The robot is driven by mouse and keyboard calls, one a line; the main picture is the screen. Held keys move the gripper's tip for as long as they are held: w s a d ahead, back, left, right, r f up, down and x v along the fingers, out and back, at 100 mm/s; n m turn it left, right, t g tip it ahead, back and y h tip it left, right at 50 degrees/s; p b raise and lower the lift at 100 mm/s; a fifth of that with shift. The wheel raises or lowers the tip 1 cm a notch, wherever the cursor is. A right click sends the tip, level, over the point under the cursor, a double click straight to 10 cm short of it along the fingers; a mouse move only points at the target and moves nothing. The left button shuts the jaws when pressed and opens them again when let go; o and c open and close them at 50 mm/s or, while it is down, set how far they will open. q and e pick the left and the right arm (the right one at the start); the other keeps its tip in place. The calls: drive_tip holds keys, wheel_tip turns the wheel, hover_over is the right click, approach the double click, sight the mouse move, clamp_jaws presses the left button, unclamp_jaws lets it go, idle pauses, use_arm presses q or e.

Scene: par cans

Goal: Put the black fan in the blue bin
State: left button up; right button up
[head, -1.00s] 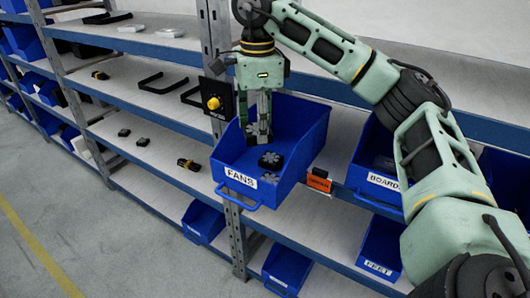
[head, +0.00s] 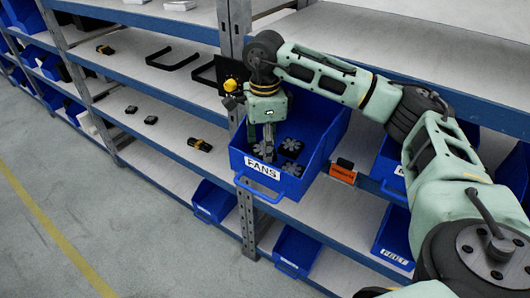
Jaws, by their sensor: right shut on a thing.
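The blue bin (head: 316,170) labelled FANS sits on the middle shelf, tilted toward me with its front open. My right gripper (head: 268,153) reaches down into its front left part. It is shut on a dark fan (head: 259,150), which is partly hidden by the fingers and low in the bin; I cannot tell whether it touches the bottom. Other dark fans lie in the bin to the right of the fingers, one farther back (head: 291,146) and one nearer the front (head: 292,169). My left gripper is not in view.
Other blue bins (head: 213,201) sit on the lower shelf. The grey floor at left is clear.

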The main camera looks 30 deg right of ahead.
drive_tip(key=shift+s+f, duration=0.1)
drive_tip(key=shift+f, duration=0.55)
wheel_tip(320, 180, down, 2)
drive_tip(key=shift+f+p, duration=0.2)
drive_tip(key=shift+p, duration=0.4)
drive_tip(key=shift+f, duration=0.5)
drive_tip(key=o, duration=0.9)
drive_tip(key=shift+o, duration=1.1)
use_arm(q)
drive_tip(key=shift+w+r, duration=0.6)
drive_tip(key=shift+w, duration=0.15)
